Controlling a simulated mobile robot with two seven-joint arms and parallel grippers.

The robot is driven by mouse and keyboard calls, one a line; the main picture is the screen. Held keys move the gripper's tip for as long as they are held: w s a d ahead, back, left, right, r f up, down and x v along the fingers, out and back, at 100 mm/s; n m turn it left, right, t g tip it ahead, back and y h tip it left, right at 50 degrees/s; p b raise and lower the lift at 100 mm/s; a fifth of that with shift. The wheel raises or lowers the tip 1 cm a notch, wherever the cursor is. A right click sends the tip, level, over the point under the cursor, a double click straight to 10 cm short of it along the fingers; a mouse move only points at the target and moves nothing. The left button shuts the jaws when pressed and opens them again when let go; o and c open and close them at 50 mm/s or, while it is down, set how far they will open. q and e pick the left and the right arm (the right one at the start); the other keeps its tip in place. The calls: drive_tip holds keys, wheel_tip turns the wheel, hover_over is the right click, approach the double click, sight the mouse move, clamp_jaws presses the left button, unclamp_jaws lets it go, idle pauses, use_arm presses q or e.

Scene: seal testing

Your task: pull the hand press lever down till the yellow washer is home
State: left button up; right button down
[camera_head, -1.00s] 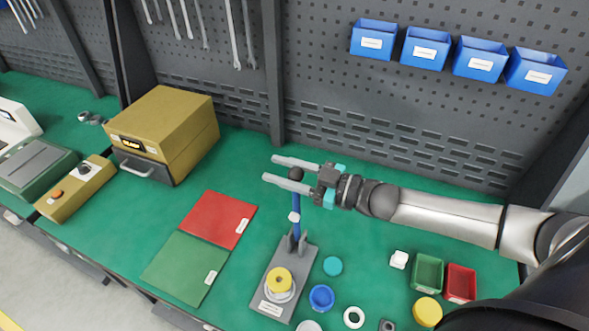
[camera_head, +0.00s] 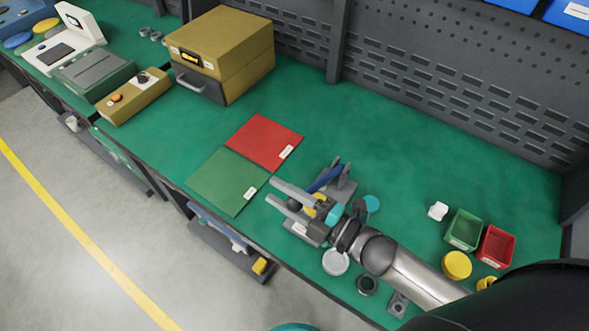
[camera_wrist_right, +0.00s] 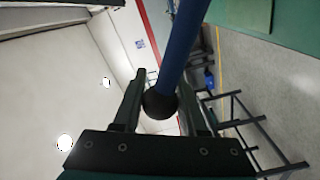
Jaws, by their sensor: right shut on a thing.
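The hand press (camera_head: 303,231) stands on the green bench, its grey base mostly behind my right gripper. Its blue lever (camera_head: 326,178) is tilted far down toward the front. In the right wrist view the blue lever (camera_wrist_right: 183,45) ends in a dark ball knob (camera_wrist_right: 160,103) between the jaws. My right gripper (camera_head: 276,193) is shut on that knob, low over the press. A bit of the yellow washer (camera_head: 310,209) shows beside the fingers; its seat is hidden, so I cannot tell how deep it sits. My left gripper is out of view.
A red mat (camera_head: 262,142) and a green mat (camera_head: 226,182) lie left of the press. A green bin (camera_head: 464,230), a red bin (camera_head: 497,247) and a yellow round part (camera_head: 456,265) stand at the right. A tan box (camera_head: 222,50) stands behind. The back middle is clear.

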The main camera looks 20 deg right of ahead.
wheel_tip(320, 180, down, 9)
drive_tip(key=s+a+n+b, duration=0.2)
drive_tip(key=b, duration=0.3)
drive_tip(key=shift+s+a, duration=0.2)
drive_tip(key=shift+a, duration=0.15)
drive_tip(key=shift+c, duration=2.2)
unclamp_jaws()
drive_tip(key=shift+r, duration=0.1)
drive_tip(key=shift+d, duration=0.1)
drive_tip(key=b+v, duration=0.1)
drive_tip(key=v, duration=1.4)
drive_tip(key=shift+s, duration=0.2)
